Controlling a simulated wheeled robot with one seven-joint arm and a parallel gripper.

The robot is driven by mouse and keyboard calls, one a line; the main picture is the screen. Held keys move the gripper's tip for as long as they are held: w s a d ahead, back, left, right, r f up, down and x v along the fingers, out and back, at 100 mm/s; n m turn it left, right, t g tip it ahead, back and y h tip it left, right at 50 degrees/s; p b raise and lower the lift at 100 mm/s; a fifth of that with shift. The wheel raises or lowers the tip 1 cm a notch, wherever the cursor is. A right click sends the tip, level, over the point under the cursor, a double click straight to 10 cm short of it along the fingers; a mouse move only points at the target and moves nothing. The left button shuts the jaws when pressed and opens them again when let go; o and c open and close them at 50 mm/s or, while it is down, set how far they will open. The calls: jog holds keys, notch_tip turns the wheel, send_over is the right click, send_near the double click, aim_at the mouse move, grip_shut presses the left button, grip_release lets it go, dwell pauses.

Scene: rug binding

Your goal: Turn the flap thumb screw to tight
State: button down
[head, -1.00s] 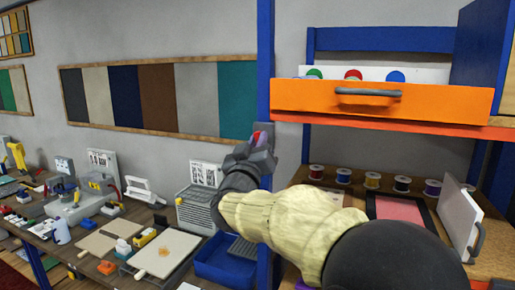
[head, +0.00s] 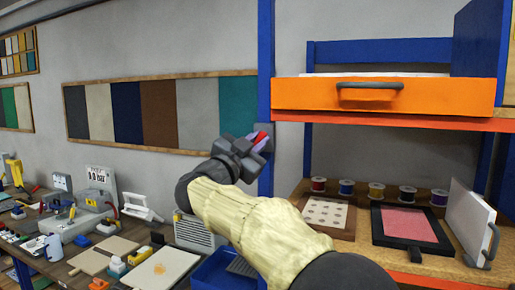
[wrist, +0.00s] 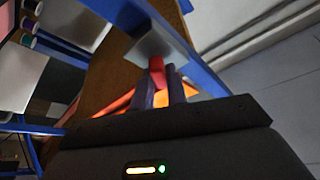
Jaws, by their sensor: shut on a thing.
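My gripper (head: 262,142) is raised in front of the blue upright post, left of the orange drawer. In the wrist view its two dark fingers (wrist: 161,90) are shut on a small red piece (wrist: 157,70). The red piece sits against a grey square plate (wrist: 157,42). A bit of red also shows at the fingertips in the head view. I cannot tell whether the red piece is the flap thumb screw. No flap is clearly identifiable.
The blue post (head: 265,60) stands close behind my gripper. The orange drawer (head: 390,97) juts out at right. Below it, a shelf holds thread spools (head: 376,190), a dark-framed pink panel (head: 405,221) and an upright white panel (head: 466,220). A cluttered workbench is at lower left.

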jog(key=m+g, duration=0.1)
jog(key=m, duration=0.2)
jog(key=m+g+h, duration=0.1)
jog(key=m, duration=0.3)
jog(key=shift+g, duration=0.4)
jog(key=m+g, duration=0.2)
jog(key=m, duration=0.4)
jog(key=shift+m+g, duration=0.3)
jog(key=c, duration=1.4)
grip_release()
jog(key=shift+y, duration=0.3)
jog(key=b+v, duration=0.2)
jog(key=v, duration=1.5)
jog(key=shift+s+a, duration=0.15)
jog(key=shift+a, duration=0.05)
jog(key=shift+f, duration=0.1)
